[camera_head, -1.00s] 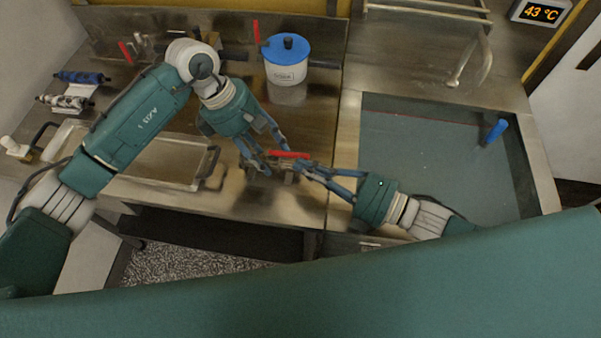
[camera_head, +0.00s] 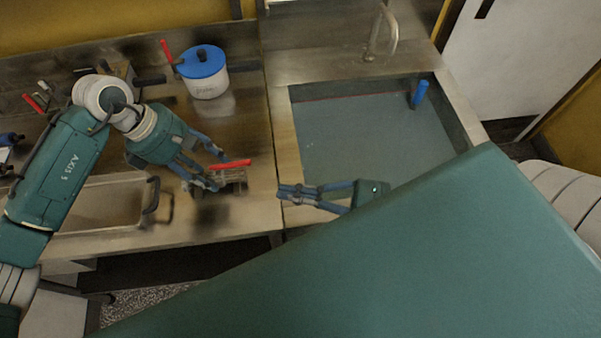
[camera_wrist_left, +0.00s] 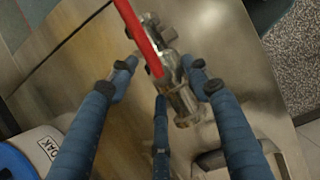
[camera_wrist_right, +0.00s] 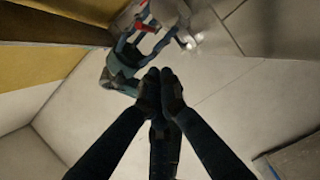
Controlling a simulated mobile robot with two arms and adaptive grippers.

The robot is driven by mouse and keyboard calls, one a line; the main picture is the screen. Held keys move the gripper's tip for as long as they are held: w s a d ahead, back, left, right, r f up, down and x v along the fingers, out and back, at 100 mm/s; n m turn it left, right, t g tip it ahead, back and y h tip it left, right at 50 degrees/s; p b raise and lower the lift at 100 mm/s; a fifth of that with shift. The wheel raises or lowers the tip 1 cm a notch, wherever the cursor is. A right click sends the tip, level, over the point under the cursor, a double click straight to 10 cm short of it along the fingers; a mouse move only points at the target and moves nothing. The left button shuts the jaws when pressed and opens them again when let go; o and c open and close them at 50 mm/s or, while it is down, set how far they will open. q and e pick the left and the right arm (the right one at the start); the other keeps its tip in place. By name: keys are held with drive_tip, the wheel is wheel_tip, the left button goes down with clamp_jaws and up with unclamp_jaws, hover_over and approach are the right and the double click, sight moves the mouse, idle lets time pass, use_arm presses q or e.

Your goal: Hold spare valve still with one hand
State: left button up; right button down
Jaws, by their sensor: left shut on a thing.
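The spare valve (camera_head: 236,178), a metal body with a red lever handle, is at the counter's front part, left of the sink. My left gripper (camera_head: 219,171) is shut on it, one finger on each side. In the left wrist view the valve's metal body (camera_wrist_left: 178,98) lies between the fingers, with the red handle crossing above. My right gripper (camera_head: 284,193) is to the right of the valve, apart from it, with its fingertips together and nothing between them. In the right wrist view the fingertips (camera_wrist_right: 160,88) also meet, with the valve's red handle (camera_wrist_right: 141,24) beyond them.
A white pot with a blue lid (camera_head: 205,80) stands behind the valve. A metal tray (camera_head: 100,205) with handles lies to the left. The sink basin (camera_head: 370,140) is at the right, with a blue upright piece (camera_head: 419,93) and a tap (camera_head: 380,30).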

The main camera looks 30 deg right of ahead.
drive_tip(key=shift+v, duration=0.95)
use_arm(q)
drive_tip(key=o, duration=1.7)
